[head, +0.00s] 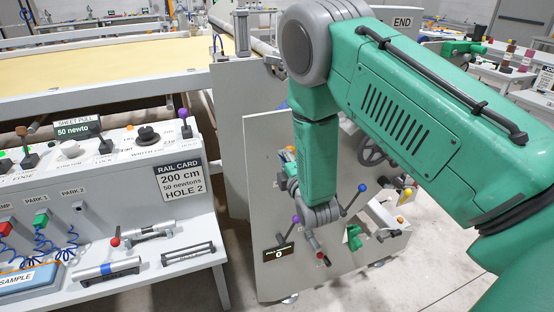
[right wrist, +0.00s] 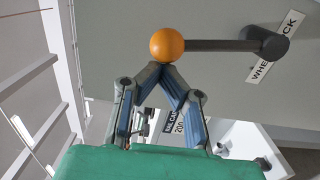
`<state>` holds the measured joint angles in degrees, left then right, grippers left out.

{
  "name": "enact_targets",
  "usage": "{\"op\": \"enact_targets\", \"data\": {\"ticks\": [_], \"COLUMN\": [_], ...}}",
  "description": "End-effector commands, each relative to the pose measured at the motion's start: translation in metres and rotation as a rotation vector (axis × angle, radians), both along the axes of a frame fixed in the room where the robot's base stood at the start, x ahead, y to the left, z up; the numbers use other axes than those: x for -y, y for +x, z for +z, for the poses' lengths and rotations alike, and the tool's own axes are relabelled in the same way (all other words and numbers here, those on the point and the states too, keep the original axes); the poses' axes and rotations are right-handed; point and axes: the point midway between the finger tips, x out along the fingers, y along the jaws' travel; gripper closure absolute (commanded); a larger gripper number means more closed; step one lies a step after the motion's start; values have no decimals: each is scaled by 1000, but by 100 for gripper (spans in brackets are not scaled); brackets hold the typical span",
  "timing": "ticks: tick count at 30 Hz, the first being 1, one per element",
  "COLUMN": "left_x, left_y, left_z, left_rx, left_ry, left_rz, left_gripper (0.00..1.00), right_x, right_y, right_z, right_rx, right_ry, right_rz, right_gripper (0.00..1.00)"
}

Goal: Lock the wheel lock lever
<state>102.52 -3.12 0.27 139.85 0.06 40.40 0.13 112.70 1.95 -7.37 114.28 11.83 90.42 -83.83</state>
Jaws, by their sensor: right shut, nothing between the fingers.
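The wheel lock lever shows in the right wrist view: an orange ball (right wrist: 167,45) on a dark rod (right wrist: 218,45). The rod runs sideways in the picture to a dark pivot (right wrist: 268,43) on a grey panel, beside a partly covered label (right wrist: 268,62) reading "WHEEL ... LOCK". My right gripper (right wrist: 165,70) is shut and empty. Its fingertips meet just below the ball in the picture; I cannot tell whether they touch it. In the head view my right forearm covers part of the panel, and the lever is mostly hidden there. My left gripper is not in view.
The grey panel (head: 262,190) also carries a blue-knobbed lever (head: 362,187), a purple knob (head: 296,220) and a dark handwheel (head: 371,152). A control console (head: 140,190) with a rail card (head: 180,182) stands at left. Open floor (head: 420,275) lies at lower right.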

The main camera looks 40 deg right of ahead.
Motion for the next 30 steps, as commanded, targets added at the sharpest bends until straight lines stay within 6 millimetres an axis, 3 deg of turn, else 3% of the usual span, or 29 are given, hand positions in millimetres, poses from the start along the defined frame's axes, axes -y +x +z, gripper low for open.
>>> {"op": "enact_targets", "data": {"ticks": [9, 21, 30], "left_x": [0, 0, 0], "left_y": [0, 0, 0], "left_z": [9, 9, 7], "left_rx": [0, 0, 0], "left_ry": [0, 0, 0], "left_rz": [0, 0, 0], "left_gripper": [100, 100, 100], "right_x": [33, 66, 78], "right_y": [-8, -16, -19], "right_z": [11, 10, 7], "right_rx": [70, 143, 147], "right_ry": [291, 600, 619], "right_rz": [-4, -3, -1], "right_gripper": [100, 100, 100]}}
